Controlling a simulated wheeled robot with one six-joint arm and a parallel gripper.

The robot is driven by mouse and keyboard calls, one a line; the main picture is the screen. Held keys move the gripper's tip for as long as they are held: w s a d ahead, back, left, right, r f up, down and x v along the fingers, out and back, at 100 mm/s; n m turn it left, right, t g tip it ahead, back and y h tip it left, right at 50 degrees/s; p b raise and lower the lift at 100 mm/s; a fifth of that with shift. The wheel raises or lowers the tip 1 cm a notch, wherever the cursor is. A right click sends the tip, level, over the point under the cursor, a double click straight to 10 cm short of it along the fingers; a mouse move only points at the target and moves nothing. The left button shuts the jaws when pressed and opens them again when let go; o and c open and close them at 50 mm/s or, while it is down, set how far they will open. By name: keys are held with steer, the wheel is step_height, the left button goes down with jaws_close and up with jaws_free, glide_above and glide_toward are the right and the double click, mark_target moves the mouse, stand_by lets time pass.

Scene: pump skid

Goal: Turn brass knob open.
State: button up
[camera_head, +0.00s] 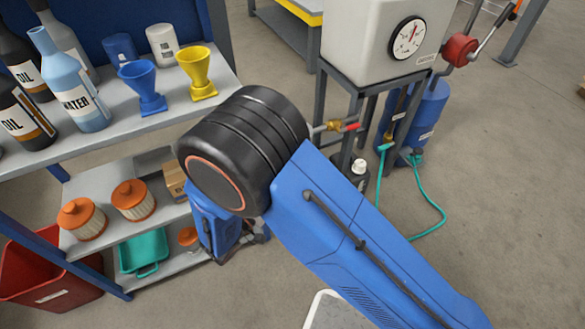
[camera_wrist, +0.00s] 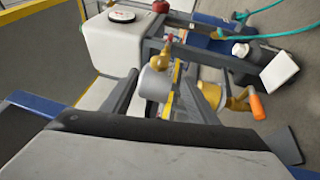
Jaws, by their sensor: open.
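In the wrist view a brass fitting with a narrow red tip (camera_wrist: 165,52) stands just beyond my fingers, by a round grey part. A second brass fitting (camera_wrist: 238,98) with an orange handle (camera_wrist: 257,106) lies right of the fingers. I cannot tell which is the named knob. My gripper (camera_wrist: 162,80) is open, its dark fingers on either side of the grey part; contact is not clear. In the head view a brass valve with a red handle (camera_head: 335,126) sticks out just right of my black arm joint. My gripper is hidden there behind my arm.
A white tank (camera_head: 375,45) with a gauge stands on a dark frame; it also shows in the wrist view (camera_wrist: 115,45). Shelving with bottles and funnels (camera_head: 148,85) is left.

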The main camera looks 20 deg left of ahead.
steer(key=v, duration=0.6)
steer(key=shift+s, duration=0.25)
steer(key=shift+w, duration=0.1)
steer(key=w+d+r+m+g+h, duration=0.2)
steer(key=w+d+r+g, duration=0.2)
steer(key=d, duration=0.4)
steer(key=w+d+r+m+g+h, duration=0.25)
steer(key=w+d+r, duration=0.2)
steer(key=d, duration=0.35)
steer(key=w+d+r+m+g+h, duration=0.1)
steer(key=w+d+r+m+g, duration=0.1)
steer(key=w+d+r+g, duration=0.45)
steer(key=s+d+r+m+g+y, duration=0.1)
steer(key=d+g, duration=0.1)
steer(key=d, duration=0.6)
steer(key=s+d+r+m+g+y, duration=0.1)
steer(key=s+d+r+m, duration=0.1)
steer(key=d, duration=0.7)
steer(key=s+d+r+m+t+y, duration=0.1)
steer(key=s+d+r+m+y, duration=0.1)
steer(key=s+d+y, duration=0.3)
steer(key=s+d+r+m+t+y, duration=0.1)
steer(key=s+d+r+m+y, duration=0.2)
steer(key=s+d, duration=0.7)
steer(key=shift+s+d+r+m+y, duration=0.25)
steer(key=shift+d+r+m+y, duration=0.1)
steer(key=shift+d+r+y, duration=0.45)
